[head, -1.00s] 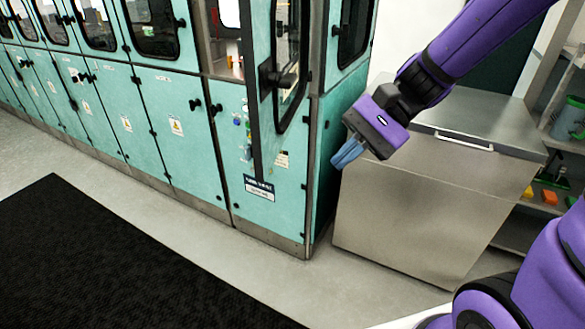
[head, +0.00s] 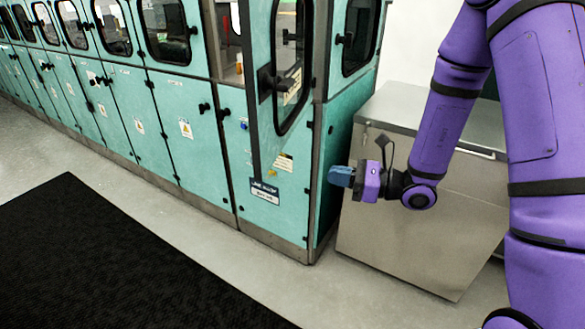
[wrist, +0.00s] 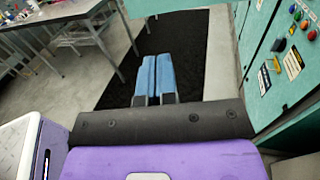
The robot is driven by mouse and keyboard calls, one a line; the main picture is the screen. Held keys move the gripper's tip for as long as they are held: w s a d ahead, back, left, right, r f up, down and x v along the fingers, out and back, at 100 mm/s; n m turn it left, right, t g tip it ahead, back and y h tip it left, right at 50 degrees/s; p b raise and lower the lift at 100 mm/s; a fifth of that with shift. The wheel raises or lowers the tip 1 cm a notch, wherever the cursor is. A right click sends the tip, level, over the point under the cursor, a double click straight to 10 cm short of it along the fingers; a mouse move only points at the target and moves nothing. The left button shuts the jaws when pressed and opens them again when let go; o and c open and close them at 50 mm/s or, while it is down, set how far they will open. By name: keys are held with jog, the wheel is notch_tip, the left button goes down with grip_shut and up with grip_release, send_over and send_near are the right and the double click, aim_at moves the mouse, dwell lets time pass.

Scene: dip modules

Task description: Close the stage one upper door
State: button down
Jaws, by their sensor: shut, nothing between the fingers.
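The upper door (head: 271,142) at the near end of the teal cabinet row stands open in the head view, swung out from its opening. It has a dark-edged window and a black handle (head: 270,83). My gripper (head: 338,176) is to the right of the door and lower than its handle, beside the cabinet's end wall and apart from the door. Its blue fingers are together and empty; they also show in the wrist view (wrist: 154,78), pointing out over the floor.
A steel cabinet (head: 415,215) stands just behind and below my gripper. A dark mat (head: 110,255) covers the floor in front of the teal row. A panel with coloured buttons (wrist: 295,40) is at the right in the wrist view; a table (wrist: 65,12) is at the far left.

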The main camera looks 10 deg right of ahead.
aim_at(271, 164)
jog(key=x, duration=1.4)
jog(key=shift+w, duration=0.1)
